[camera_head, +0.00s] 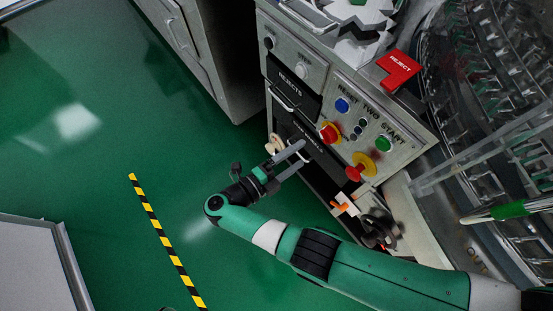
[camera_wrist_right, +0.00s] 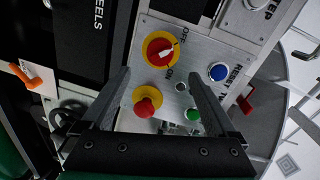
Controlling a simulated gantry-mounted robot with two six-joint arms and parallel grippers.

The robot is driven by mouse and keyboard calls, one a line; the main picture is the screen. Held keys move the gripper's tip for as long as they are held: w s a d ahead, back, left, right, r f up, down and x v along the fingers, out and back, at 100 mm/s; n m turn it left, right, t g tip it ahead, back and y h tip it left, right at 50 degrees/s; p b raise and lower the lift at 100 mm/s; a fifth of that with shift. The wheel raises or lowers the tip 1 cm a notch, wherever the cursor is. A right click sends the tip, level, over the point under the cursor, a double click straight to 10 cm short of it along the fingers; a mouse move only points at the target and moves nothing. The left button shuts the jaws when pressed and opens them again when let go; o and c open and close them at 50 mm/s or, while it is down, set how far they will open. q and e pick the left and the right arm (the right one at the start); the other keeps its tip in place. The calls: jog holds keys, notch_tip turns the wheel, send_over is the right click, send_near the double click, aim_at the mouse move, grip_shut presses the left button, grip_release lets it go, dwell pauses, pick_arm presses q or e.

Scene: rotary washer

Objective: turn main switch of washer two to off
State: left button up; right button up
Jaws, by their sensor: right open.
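The main switch (camera_wrist_right: 160,50) is a red knob on a yellow disc with a pale mark across it. In the right wrist view, OFF is printed at its upper right and ON below right. I cannot tell surely which word the mark points to. It also shows in the head view (camera_head: 330,132) on the washer's slanted grey panel (camera_head: 408,128). My right gripper (camera_head: 304,151) is open and empty, in front of the panel. In the wrist view its fingers (camera_wrist_right: 158,76) are spread on either side below the switch, apart from it. My left gripper is out of view.
A red mushroom button (camera_wrist_right: 147,102) on a yellow base sits close below the switch. Blue (camera_wrist_right: 218,72) and green (camera_wrist_right: 193,115) buttons are to its right. A red REJECT sign (camera_head: 398,68) stands above the panel. An orange lever (camera_head: 344,205) is below.

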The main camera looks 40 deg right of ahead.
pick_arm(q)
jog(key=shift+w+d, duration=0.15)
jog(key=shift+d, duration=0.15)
pick_arm(e)
jog(key=shift+a+r, duration=0.1)
jog(key=shift+a, duration=1.15)
